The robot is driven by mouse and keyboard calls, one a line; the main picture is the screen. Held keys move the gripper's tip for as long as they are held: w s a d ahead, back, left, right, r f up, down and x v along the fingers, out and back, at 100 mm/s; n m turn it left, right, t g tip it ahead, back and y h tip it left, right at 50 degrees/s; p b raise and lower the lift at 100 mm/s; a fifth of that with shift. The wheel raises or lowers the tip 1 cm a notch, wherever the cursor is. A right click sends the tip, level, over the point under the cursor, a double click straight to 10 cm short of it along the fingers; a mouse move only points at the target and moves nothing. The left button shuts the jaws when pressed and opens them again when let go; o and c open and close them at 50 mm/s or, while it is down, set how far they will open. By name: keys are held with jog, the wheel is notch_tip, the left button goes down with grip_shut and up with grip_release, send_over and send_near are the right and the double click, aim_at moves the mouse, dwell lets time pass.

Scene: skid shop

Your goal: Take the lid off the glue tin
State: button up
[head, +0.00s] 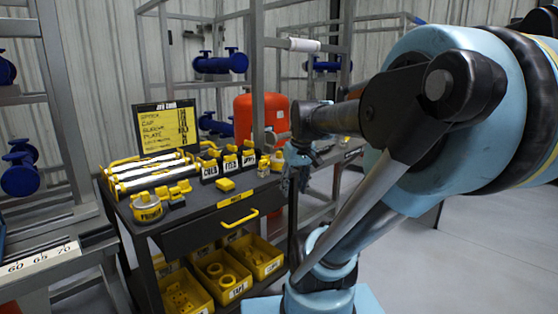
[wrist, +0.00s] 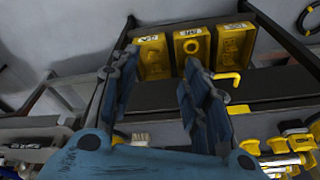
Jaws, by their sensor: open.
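My gripper (wrist: 160,64) is open, with nothing between its two blue fingers in the wrist view. In the head view my gripper (head: 296,170) hangs at the right end of the black workbench (head: 225,195), partly hidden by my arm. A small yellow and pale container (head: 277,161) stands close to my gripper. I cannot tell which of these is the glue tin, or see a lid clearly.
Yellow racks (head: 150,172) and a black and yellow board (head: 167,128) fill the bench's left and back. A drawer with a yellow handle (head: 240,219) faces front. Yellow bins (head: 223,274) sit below. A red tank (head: 262,115) stands behind. The floor at right is clear.

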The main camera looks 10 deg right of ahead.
jog(key=w+d+r+n+y, duration=0.1)
jog(key=w+r+n, duration=0.1)
jog(key=w+r, duration=0.55)
jog(key=w+d+r+n+t, duration=0.15)
jog(key=w+r, duration=0.25)
jog(key=w, duration=0.7)
jog(key=w+d+r+n+y, duration=0.1)
jog(key=w+d+r, duration=0.1)
jog(key=w+r, duration=0.6)
send_over(280, 152)
jog(key=s, duration=0.1)
jog(key=f, duration=1.2)
jog(key=shift+d+f, duration=0.25)
jog(key=shift+d, duration=0.15)
jog(key=shift+d+x, duration=0.15)
jog(key=shift+x, duration=1.25)
jog(key=shift+d+x, duration=0.1)
jog(key=shift+x, duration=1.35)
jog(key=shift+s+f, duration=0.1)
jog(key=shift+s, duration=0.05)
jog(key=shift+d, duration=0.1)
grip_shut()
